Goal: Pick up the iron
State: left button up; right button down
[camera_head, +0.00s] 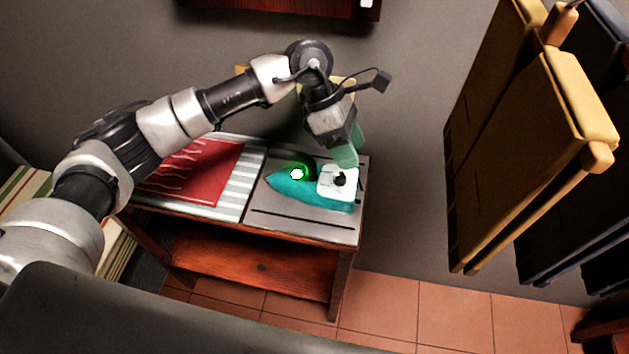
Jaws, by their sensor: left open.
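The iron (307,194) is teal with a white rear part and a dark knob. It rests on the grey right end of a small wooden table, its tip pointing left. A glowing green-ringed white spot shows near its front top. My left gripper (346,157) reaches down from above, its greenish fingers just over the iron's white rear part. The gap between the fingers is hard to see, and I cannot tell whether they touch the iron. Nothing shows held in it. My right gripper is not in view.
A red cloth (195,172) and a striped cloth (239,182) lie on the table left of the iron. Wooden folding chairs (530,140) hang at the right. A dark red wooden piece (290,5) is on the wall above. The tiled floor (440,310) in front is clear.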

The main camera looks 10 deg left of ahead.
aim_at(298, 152)
pick_arm(q)
jog(key=w+a+r+y, duration=0.1)
jog(key=w+a+y, duration=0.15)
jog(key=a, duration=0.35)
jog(key=w+a+r+y, duration=0.1)
jog(key=w+a+y, duration=0.1)
jog(key=a+y, duration=0.25)
jog(key=shift+t+h, duration=0.4)
jog(key=f, duration=0.2)
jog(key=s+f+p, duration=0.1)
jog(key=f, duration=0.1)
jog(key=shift+s+a+f, duration=0.1)
jog(key=shift+a, duration=0.15)
jog(key=f, duration=0.1)
jog(key=f+p, duration=0.1)
jog(key=f, duration=0.1)
jog(key=f+p, duration=0.1)
jog(key=shift+s+d+f, duration=0.3)
jog(key=shift+d+f, duration=0.05)
jog(key=shift+f, duration=0.6)
grip_shut()
jog(key=shift+d+r, duration=0.1)
jog(key=shift+r, duration=0.05)
